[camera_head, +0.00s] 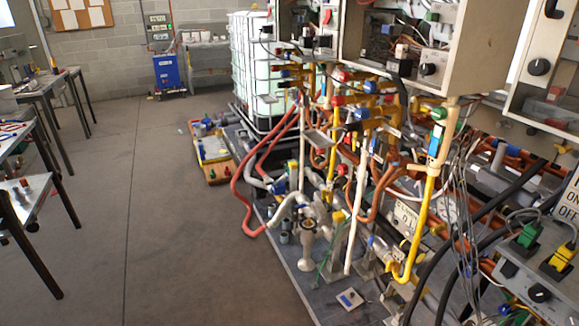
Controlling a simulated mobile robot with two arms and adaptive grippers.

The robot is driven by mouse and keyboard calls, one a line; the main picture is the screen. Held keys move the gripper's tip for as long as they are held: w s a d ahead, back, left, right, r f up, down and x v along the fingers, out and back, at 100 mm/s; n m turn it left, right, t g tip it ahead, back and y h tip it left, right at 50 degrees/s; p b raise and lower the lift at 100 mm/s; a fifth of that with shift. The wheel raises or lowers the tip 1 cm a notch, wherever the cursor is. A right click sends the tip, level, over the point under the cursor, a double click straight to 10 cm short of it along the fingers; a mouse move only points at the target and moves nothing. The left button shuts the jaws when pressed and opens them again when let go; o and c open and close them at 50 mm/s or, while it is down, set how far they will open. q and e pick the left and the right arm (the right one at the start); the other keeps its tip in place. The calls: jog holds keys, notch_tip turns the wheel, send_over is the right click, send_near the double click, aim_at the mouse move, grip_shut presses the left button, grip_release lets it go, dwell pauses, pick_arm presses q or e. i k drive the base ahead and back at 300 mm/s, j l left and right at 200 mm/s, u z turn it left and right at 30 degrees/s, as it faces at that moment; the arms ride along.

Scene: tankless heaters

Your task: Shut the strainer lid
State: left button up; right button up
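I cannot make out the strainer or its lid for certain among the crowded pipework. A cream-coloured upright fitting (307,250) stands low at the front left of the pipework, beside a pale curved pipe (286,207). Whether it has a lid, open or shut, is too small to tell. Neither of my grippers shows in the head view.
A dark base platform (300,283) carries dense pipes, cables and open heater cabinets (475,45). A red hose (237,185) bulges over its left edge. Work tables (25,205) stand at the left. A blue machine (167,72) stands at the back. The grey floor (165,235) between is clear.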

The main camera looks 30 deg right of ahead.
aim_at(318, 207)
jog(key=i, duration=1.65)
jog(key=i+z, duration=0.45)
jog(key=i+j+z, duration=0.25)
jog(key=i+z, duration=0.2)
jog(key=i, duration=0.15)
